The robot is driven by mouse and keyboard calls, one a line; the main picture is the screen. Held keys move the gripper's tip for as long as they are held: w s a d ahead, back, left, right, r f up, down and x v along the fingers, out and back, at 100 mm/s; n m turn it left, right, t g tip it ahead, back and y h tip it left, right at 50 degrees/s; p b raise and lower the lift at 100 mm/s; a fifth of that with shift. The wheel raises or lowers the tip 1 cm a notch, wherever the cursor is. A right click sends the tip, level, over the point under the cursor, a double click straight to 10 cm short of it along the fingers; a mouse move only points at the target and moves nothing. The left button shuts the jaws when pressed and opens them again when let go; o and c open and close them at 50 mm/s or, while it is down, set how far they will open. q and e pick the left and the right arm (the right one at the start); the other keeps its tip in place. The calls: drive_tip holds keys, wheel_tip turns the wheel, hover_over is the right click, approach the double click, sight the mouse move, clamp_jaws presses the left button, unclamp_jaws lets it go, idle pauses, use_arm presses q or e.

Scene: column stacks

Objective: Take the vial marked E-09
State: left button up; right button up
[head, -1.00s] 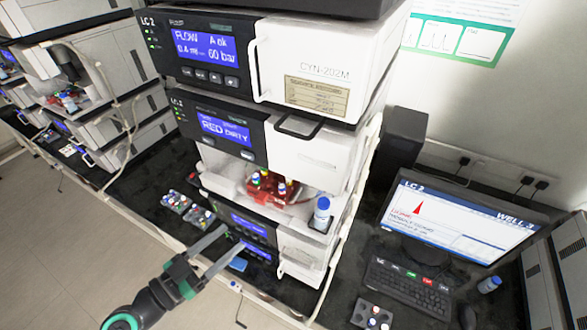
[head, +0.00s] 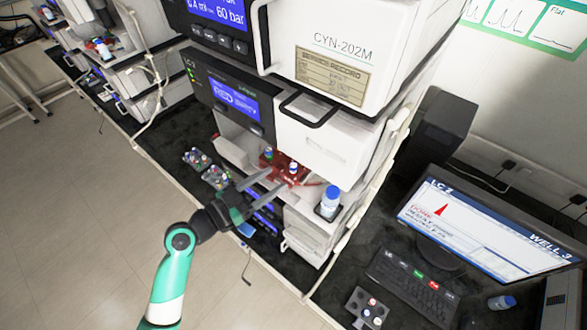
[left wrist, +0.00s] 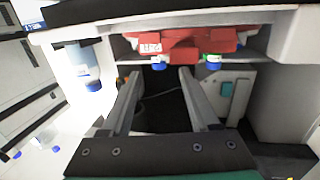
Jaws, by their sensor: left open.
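A red vial tray (head: 302,176) sits in the open bay of the LC 2 stack, with a blue-capped vial (head: 293,167) and another small vial (head: 268,155) showing in it. In the left wrist view the red tray (left wrist: 175,40) shows at the top, with a blue-capped vial (left wrist: 158,66) and a green-and-blue one (left wrist: 213,62). No marking E-09 is readable on any vial. My left gripper (head: 277,181) is open, its fingers pointing into the bay in front of the tray and hiding part of it. In the left wrist view, nothing shows between the fingers (left wrist: 160,80).
A blue-capped bottle (head: 331,200) stands at the bay's right side. Small vial racks (head: 215,177) lie on the dark bench left of the stack. Another rack (head: 367,308) lies by the keyboard (head: 412,288). A black handle (head: 308,109) juts out above the bay.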

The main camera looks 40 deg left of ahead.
sight(290, 170)
use_arm(q)
drive_tip(key=w, duration=0.1)
drive_tip(key=w+p, duration=0.1)
drive_tip(key=w, duration=0.2)
drive_tip(key=shift+w+d, duration=0.35)
drive_tip(key=shift+w+f, duration=0.15)
drive_tip(key=shift+w, duration=0.1)
clamp_jaws()
